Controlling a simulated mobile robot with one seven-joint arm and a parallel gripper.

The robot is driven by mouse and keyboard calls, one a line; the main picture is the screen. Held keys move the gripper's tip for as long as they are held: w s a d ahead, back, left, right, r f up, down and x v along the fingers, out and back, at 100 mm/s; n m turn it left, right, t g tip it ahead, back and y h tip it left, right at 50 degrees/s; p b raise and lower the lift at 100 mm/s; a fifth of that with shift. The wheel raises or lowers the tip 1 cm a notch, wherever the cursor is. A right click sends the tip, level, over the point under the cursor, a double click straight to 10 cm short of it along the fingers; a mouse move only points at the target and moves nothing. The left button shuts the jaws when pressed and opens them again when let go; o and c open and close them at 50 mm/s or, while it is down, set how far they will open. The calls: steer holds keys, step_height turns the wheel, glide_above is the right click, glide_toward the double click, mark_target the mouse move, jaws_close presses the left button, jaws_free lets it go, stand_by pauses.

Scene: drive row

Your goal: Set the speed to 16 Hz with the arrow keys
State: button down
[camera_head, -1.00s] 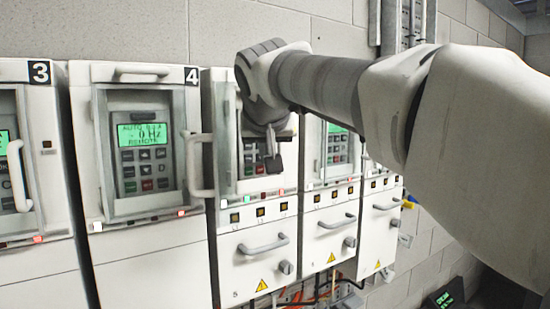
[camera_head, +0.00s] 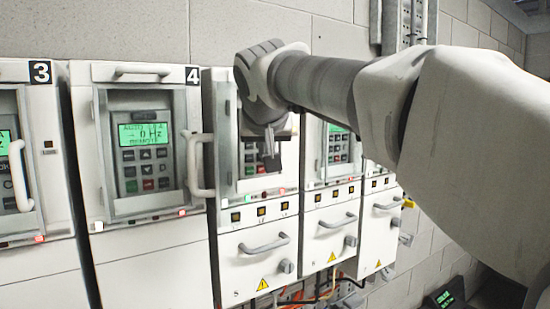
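My gripper (camera_head: 267,150) is in front of the keypad panel (camera_head: 250,158) of the drive just right of drive 4. The fingers point down at the keypad; I cannot tell if they touch a key. My wrist hides that drive's display and part of its keys. The window door of this drive stands open to the left, with its handle (camera_head: 197,165) sticking out. On drive 4 the green display (camera_head: 143,134) reads about 0 Hz, and its keypad (camera_head: 145,175) shows below behind the closed window.
Drive 3 (camera_head: 20,160) stands at the left, and further drives (camera_head: 335,150) stand to the right. Below are drawer-like covers with handles (camera_head: 264,244) and knobs. Loose cables (camera_head: 320,290) hang at the bottom. My arm fills the upper right.

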steer(key=shift+s+d+b, duration=0.3)
steer(key=shift+s+d, duration=0.1)
steer(key=shift+s, duration=0.2)
steer(key=s+d+b, duration=0.1)
steer(key=s, duration=0.1)
steer(key=s+d+b, duration=0.1)
steer(key=s, duration=0.1)
steer(key=shift+d, duration=0.4)
steer(key=shift+f, duration=0.1)
stand_by(1.4)
steer(key=s+d+f+g, duration=0.1)
steer(key=s+d+f, duration=0.3)
steer(key=s+f, duration=0.3)
steer(key=s+d+f+g+b, duration=0.1)
steer(key=s+d+f, duration=0.4)
steer(key=f, duration=0.9)
steer(key=s+d+f+g+b, duration=0.1)
steer(key=s+d+f+g, duration=0.2)
steer(key=s+f, duration=0.8)
steer(key=shift+d+m+h, duration=0.3)
steer(key=shift+d+m, duration=0.1)
steer(key=shift+d, duration=0.35)
